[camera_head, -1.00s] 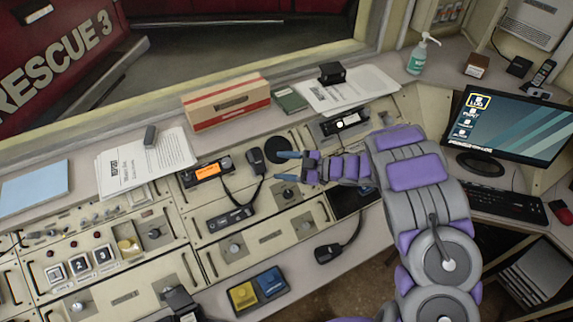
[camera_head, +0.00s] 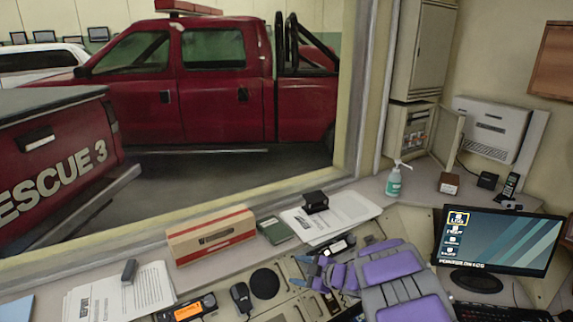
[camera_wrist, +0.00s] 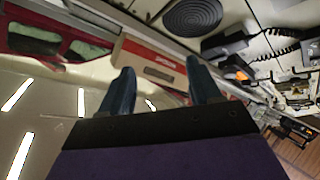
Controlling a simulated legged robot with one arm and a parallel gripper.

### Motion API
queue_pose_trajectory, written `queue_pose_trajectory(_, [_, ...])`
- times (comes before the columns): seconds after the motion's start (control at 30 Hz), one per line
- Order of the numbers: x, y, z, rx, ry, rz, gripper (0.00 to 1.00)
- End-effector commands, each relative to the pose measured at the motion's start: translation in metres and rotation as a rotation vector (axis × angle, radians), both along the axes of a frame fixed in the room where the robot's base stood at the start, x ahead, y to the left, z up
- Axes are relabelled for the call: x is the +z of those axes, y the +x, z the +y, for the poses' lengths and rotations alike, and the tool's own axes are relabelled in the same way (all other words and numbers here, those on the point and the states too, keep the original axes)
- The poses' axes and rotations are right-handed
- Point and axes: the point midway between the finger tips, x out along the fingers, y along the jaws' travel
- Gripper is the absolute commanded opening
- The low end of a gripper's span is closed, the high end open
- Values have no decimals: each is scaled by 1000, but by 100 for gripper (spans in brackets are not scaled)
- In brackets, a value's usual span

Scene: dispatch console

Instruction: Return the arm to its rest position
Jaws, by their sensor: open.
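My gripper (camera_head: 302,272) is at the lower middle of the head view, above the console, its purple and grey arm (camera_head: 393,268) coming in from the lower right. In the wrist view its two dark blue fingers (camera_wrist: 160,72) stand apart with nothing between them. The gripper is open and empty. It appears just right of the round black disc (camera_head: 265,283). The lower part of the arm is out of frame.
A monitor (camera_head: 497,242) and sanitizer bottle (camera_head: 394,182) stand right. A window frame (camera_head: 357,90) rises behind.

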Motion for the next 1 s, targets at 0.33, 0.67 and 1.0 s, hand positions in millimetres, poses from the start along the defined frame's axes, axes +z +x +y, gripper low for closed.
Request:
queue_pose_trajectory(0.33, [103, 15, -149, -683, -267, 4, 63])
queue_pose_trajectory(0.67, [155, -109, -233, -1226, -295, 266, 63])
queue_pose_trajectory(1.0, [137, -306, -200, -1488, -238, 810, 63])
